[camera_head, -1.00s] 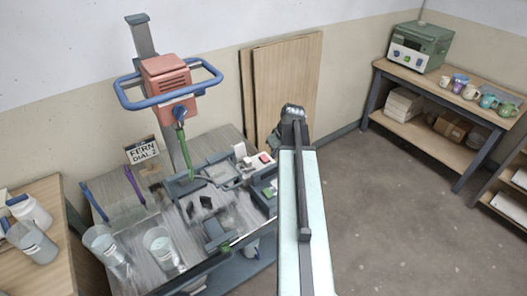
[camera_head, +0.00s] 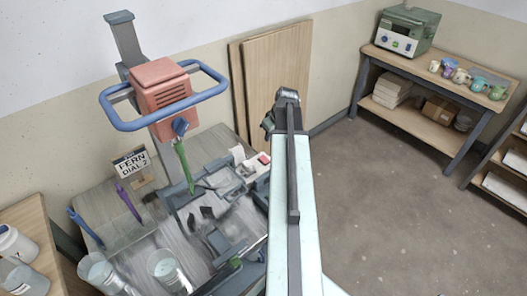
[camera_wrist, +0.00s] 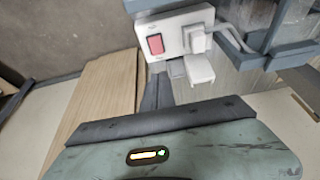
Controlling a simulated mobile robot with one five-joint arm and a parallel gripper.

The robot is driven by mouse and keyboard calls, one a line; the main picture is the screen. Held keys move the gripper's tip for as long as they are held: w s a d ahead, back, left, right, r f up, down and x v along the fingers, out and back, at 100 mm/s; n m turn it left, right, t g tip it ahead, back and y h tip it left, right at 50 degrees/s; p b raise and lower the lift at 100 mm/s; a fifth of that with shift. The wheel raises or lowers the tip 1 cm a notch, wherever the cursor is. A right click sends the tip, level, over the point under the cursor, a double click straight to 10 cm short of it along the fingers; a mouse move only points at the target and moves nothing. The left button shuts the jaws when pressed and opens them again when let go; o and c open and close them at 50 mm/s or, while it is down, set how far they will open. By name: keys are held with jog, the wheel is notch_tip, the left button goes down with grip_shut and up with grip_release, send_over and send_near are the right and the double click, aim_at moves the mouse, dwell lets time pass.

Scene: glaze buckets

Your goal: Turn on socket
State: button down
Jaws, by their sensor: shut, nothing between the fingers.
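The socket (camera_wrist: 178,27) is a white box with a red rocker switch (camera_wrist: 155,44) and a white plug (camera_wrist: 195,40) in it, at the top middle of the wrist view. In the head view the socket (camera_head: 252,168) is small, at the bench's back right, with the red switch (camera_head: 264,159) on it. I cannot tell whether the switch is on or off. My gripper (camera_wrist: 162,80) is shut and empty, its dark fingers pointing toward the socket just below the switch in the wrist view. In the head view my wrist is right of and above the socket; the fingertips are not clear.
An orange mixer (camera_head: 160,88) with a blue handle ring stands on a grey column. Clear buckets (camera_head: 163,266) stand at the bench front. Wooden boards (camera_head: 282,65) lean on the wall behind my arm. Open floor (camera_head: 400,200) lies to the right.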

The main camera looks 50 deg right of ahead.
aim_at(261, 157)
jog(key=b+x, duration=0.9)
jog(key=s+b+x, duration=0.1)
jog(key=b+x, duration=0.3)
jog(key=x, duration=0.1)
jog(key=shift+f, duration=0.25)
jog(key=shift+r, duration=0.15)
